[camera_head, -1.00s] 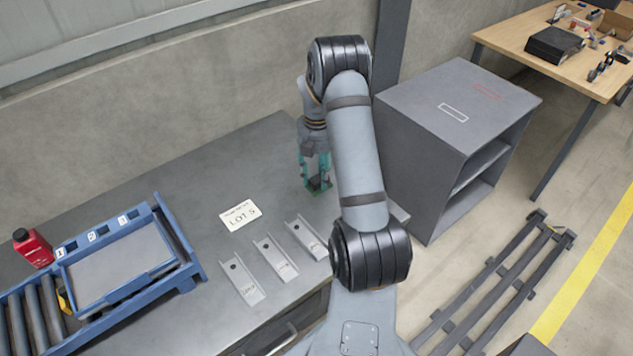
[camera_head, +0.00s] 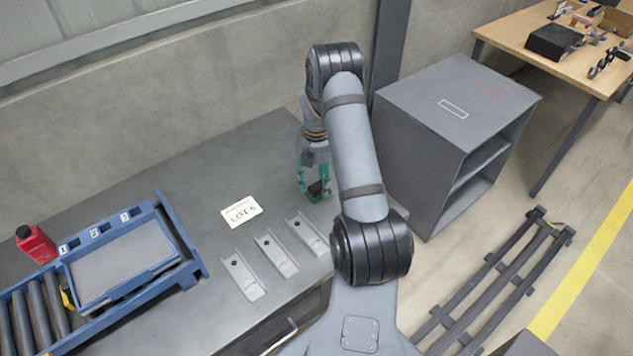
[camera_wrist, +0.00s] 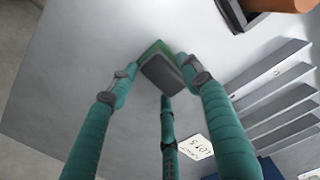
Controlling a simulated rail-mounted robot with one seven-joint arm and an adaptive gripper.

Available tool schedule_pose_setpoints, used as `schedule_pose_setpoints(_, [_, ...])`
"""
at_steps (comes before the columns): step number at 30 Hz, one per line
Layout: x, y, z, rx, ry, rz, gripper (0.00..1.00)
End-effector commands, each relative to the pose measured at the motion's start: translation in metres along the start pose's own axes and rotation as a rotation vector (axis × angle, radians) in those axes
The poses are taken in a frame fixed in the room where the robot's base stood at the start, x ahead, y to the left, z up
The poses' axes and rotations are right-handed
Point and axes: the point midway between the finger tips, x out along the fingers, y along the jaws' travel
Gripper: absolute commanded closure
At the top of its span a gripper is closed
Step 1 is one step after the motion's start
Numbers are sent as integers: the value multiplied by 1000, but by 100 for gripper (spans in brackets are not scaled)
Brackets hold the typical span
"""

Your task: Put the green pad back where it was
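The green pad (camera_wrist: 152,49) shows beyond my fingertips in the wrist view, with a dark grey block (camera_wrist: 162,73) over part of it. In the head view the pad (camera_head: 317,196) is small, low at the grey bench's right part, near the grey cabinet. My gripper (camera_head: 314,184) points down there, partly behind my arm; its teal fingers also show in the wrist view (camera_wrist: 161,78). The fingertips surround the pad and block closely. Whether they grip, and whether the pad touches the bench, I cannot tell.
Three metal channels (camera_head: 273,257) lie on the bench (camera_head: 200,185) beside a LOT 5 card (camera_head: 241,212). At left are a blue-framed tray (camera_head: 125,268), rollers and a red bottle (camera_head: 36,246). A grey cabinet (camera_head: 455,130) stands close right of my gripper.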

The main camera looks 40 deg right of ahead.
Motion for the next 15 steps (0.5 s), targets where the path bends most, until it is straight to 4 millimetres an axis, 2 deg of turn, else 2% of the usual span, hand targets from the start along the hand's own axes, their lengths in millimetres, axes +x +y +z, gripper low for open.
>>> schedule_pose_setpoints(3, [0, 0, 0, 0, 0, 0, 43])
schedule_pose_setpoints(11, [-1, 0, 0, 0, 0, 0, 43])
schedule_pose_setpoints(15, [-9, 1, 0, 0, -1, 2, 43])
